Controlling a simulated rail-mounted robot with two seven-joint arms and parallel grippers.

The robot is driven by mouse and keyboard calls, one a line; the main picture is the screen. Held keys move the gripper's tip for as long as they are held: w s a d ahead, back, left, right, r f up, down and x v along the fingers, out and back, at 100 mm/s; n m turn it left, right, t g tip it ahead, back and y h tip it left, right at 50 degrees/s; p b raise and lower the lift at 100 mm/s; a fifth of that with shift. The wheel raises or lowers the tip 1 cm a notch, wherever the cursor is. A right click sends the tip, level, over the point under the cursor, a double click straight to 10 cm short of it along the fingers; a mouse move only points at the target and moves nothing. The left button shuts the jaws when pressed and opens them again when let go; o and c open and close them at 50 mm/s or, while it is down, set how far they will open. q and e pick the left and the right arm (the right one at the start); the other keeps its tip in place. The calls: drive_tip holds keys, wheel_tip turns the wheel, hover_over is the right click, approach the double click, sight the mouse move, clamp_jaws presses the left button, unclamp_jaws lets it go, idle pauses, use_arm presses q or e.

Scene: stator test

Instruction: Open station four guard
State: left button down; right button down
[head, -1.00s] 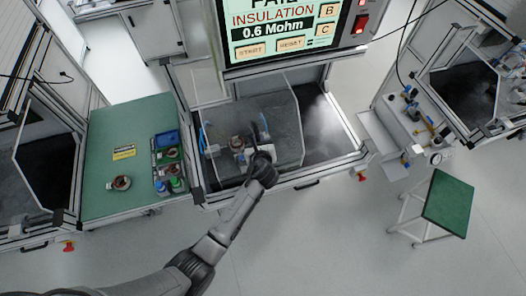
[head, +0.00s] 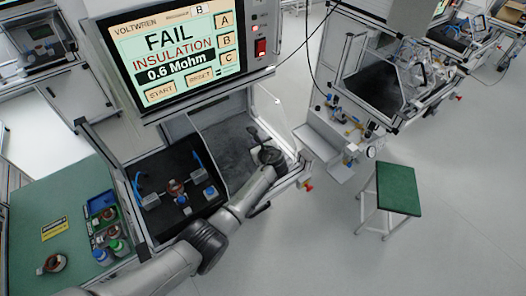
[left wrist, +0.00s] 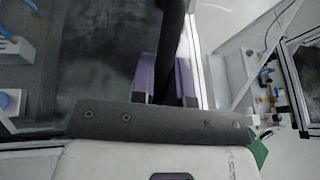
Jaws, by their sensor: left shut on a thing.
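The station under the test screen has a clear guard (head: 225,140), which stands at the right side of its bay. My left gripper (head: 268,150) is at the right part of the bay, shut on the guard's dark handle. In the left wrist view the purple fingers (left wrist: 166,82) stand on both sides of this dark handle bar (left wrist: 173,35). The fingertips are partly hidden in the head view. My right gripper is not in view.
The screen (head: 180,55) reads FAIL INSULATION 0.6 Mohm. A green bench (head: 40,190) with a parts tray (head: 105,222) and a loose stator (head: 53,263) is at left. A green-topped stool (head: 398,188) stands at right, with open floor around it.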

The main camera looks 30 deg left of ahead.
use_arm(q)
drive_tip(key=shift+w+d, duration=0.15)
drive_tip(key=shift+w, duration=0.2)
drive_tip(key=c, duration=1.4)
unclamp_jaws()
drive_tip(key=shift+s, duration=0.1)
drive_tip(key=shift+s+d+r, duration=0.15)
drive_tip(key=shift+d, duration=0.15)
drive_tip(key=p+v, duration=0.1)
drive_tip(key=v, duration=1.2)
